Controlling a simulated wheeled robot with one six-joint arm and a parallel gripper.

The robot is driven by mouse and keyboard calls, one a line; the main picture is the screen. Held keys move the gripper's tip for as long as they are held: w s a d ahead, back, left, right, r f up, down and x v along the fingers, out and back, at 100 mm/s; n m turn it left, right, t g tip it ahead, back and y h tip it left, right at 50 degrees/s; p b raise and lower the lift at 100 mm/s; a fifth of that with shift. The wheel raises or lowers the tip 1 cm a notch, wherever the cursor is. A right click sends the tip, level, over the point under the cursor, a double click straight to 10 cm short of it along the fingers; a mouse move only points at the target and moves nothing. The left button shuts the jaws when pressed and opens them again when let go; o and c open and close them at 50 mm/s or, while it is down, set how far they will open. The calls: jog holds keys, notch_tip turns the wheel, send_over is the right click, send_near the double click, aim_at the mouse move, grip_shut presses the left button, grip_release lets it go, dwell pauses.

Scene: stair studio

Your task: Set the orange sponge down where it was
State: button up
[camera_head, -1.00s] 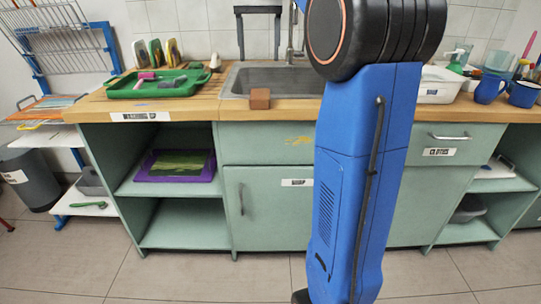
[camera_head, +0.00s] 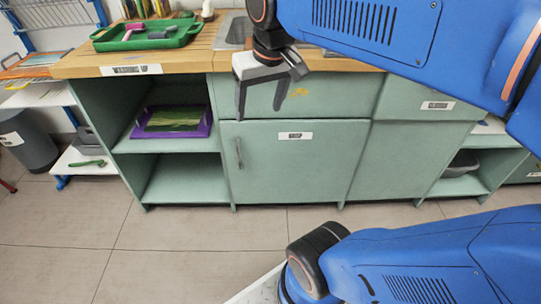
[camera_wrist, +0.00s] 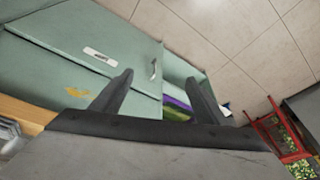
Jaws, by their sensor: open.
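I see no orange sponge in either view now. My gripper (camera_head: 264,107) hangs in front of the counter's front edge, below the sink, with its fingers pointing down and spread apart. The wrist view also shows my gripper (camera_wrist: 160,82) open, with nothing between its fingers. The wooden counter top (camera_head: 145,63) is partly hidden behind my gripper and arm, including the front edge by the sink.
A green tray (camera_head: 112,45) with brushes stands on the counter at left. The sink (camera_head: 234,34) is mostly hidden by my arm. A purple tray (camera_head: 139,133) lies on the open shelf. The cabinet door (camera_head: 285,165) is shut. The floor (camera_head: 180,230) in front is clear.

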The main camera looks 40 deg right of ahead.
jog(key=s+a+f+n+t, duration=0.1)
jog(key=s+a+f, duration=0.1)
jog(key=s+f, duration=0.5)
notch_tip(320, 180, down, 3)
jog(key=shift+s+f+n, duration=0.1)
jog(key=shift+s+n, duration=0.1)
jog(key=shift+n, duration=0.1)
dwell(0.7)
